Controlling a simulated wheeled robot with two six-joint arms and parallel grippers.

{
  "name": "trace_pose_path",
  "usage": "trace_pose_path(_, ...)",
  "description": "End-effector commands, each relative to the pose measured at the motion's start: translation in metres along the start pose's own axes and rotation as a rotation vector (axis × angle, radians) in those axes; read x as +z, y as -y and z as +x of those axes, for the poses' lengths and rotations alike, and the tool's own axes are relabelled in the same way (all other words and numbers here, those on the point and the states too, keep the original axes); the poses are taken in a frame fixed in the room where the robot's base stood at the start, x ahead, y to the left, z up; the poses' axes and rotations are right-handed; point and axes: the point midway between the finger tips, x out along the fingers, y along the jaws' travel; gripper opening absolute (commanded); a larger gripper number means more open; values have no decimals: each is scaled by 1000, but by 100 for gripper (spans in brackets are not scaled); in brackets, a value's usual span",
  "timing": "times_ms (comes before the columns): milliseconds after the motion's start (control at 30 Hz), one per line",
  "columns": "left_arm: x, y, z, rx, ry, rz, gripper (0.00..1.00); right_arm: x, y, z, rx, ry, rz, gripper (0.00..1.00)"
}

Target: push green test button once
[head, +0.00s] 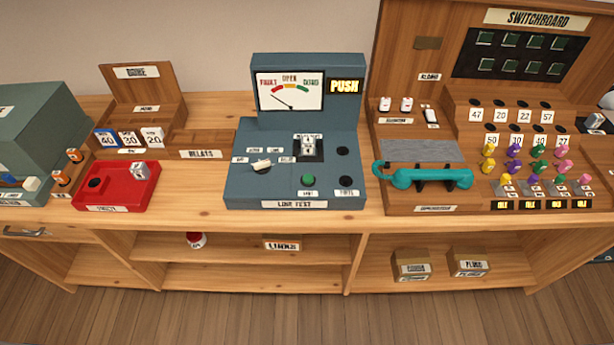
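The green test button (308,180) sits on the sloped front panel of the grey-blue line test unit (240,196), near its lower middle, above a small label. On the same panel are a pale knob (261,167) to its left, a small block in a dark socket (308,146) above it, and dark round holes at right. The unit's upright back has a needle meter (290,91), with its needle toward the left, and a lit PUSH sign (344,86). Neither of my grippers is in view.
Right of the unit, a teal handset (422,177) lies on the wooden switchboard's (400,208) front, beside several coloured plugs. Left is a red tray (112,199) holding a small pale block, and a wooden rack (140,90). Shelves below hold boxes. Bare bench shows along the front edge.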

Motion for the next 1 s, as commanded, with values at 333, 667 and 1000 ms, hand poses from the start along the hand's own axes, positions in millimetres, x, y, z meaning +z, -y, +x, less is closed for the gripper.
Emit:
trace_pose_path(333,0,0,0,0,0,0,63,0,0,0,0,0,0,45)
trace_pose_path(667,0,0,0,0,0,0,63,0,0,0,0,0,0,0)
trace_pose_path(1000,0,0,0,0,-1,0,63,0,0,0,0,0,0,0)
